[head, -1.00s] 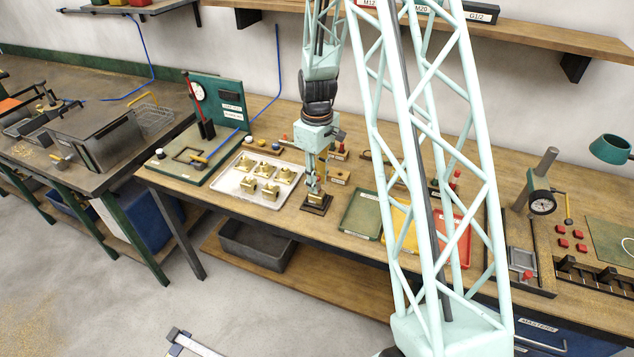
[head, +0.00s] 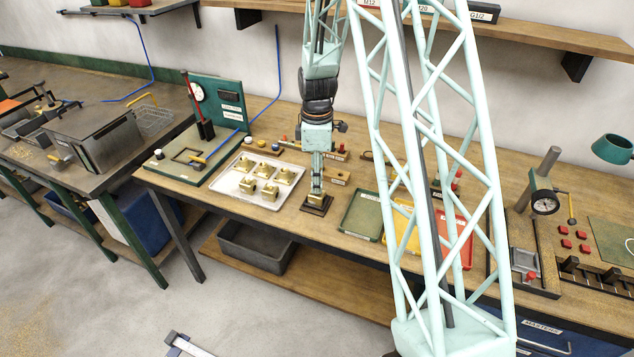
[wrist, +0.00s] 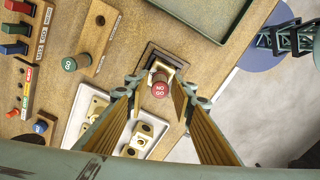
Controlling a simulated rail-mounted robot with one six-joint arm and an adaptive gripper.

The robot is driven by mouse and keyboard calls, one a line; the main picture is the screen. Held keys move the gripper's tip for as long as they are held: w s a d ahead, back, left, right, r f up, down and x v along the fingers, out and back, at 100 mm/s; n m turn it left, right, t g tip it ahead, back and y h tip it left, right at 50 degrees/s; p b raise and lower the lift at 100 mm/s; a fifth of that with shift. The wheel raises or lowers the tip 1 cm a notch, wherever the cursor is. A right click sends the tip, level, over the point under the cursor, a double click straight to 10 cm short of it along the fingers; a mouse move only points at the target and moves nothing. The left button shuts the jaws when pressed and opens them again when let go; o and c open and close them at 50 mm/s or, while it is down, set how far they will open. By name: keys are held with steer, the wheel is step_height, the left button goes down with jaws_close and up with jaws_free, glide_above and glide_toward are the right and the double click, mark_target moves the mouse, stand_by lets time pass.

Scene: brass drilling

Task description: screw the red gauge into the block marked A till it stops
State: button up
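The red gauge (wrist: 160,88), its end lettered NO GO, stands in a brass block (wrist: 168,70) on a dark square base; I cannot see how deep its thread sits. The block also shows in the head view (head: 316,195). No A mark can be made out on it. My gripper (wrist: 157,85) points down over the block with one finger on each side of the red gauge. Gaps show between the fingers and the gauge, so it is open and holds nothing. In the head view my gripper (head: 317,180) is seen edge-on and hides the gauge.
A green GO gauge (wrist: 69,64) stands in a wooden holder. A pale tray (head: 233,188) with several brass blocks lies left of the base (head: 325,209). Green (head: 361,216), yellow and red trays lie to the right. A gauge stand (head: 208,130) rises at the back left.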

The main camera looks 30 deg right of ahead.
steer(key=shift+n, duration=1.3)
steer(key=shift+c, duration=0.5)
steer(key=c, duration=0.5)
steer(key=shift+m+b, duration=0.3)
steer(key=shift+b, duration=0.05)
steer(key=shift+f+m+b, duration=0.1)
steer(key=shift+m+b, duration=0.5)
steer(key=shift+m, duration=2.3)
steer(key=shift+m+b, duration=0.55)
steer(key=shift+m, duration=2.55)
steer(key=shift+c, duration=0.3)
